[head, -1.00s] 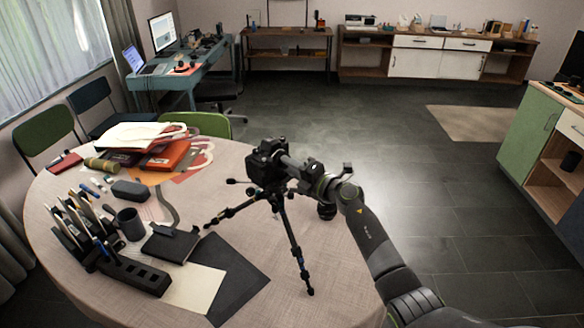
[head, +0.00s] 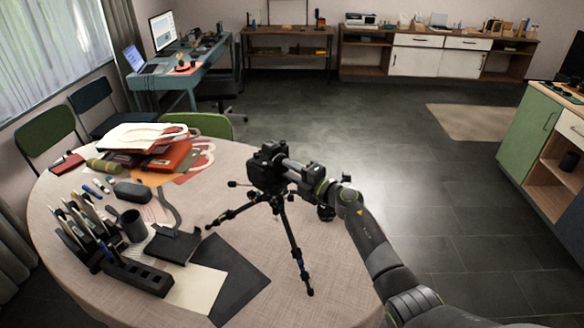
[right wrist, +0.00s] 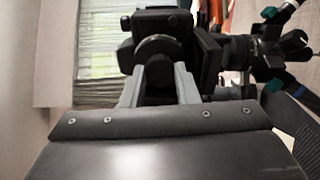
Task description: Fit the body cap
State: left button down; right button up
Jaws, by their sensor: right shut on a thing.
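A black camera (head: 266,166) stands on a small tripod (head: 286,240) on the round table; it also shows in the right wrist view (right wrist: 160,24). My right gripper (head: 287,167) reaches in from the right, up against the camera's front. In the right wrist view its two grey fingers (right wrist: 158,88) are shut on a small dark round piece, apparently the body cap (right wrist: 158,72). The piece is in line with the camera's round mount ring (right wrist: 158,44). I cannot tell whether it is seated in the mount or just before it. My left gripper is out of view.
A dark lens-like cylinder (head: 326,212) stands on the table (head: 345,270) behind my right wrist. A black organizer (head: 138,274), a dark mug (head: 132,225), pens, papers and stacked books (head: 165,158) fill the left side. The table's right front is clear.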

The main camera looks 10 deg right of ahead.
dwell(0.3)
jog(key=m+p, duration=0.2)
jog(key=shift+m, duration=0.3)
jog(key=shift+a+r, duration=0.1)
dwell(0.4)
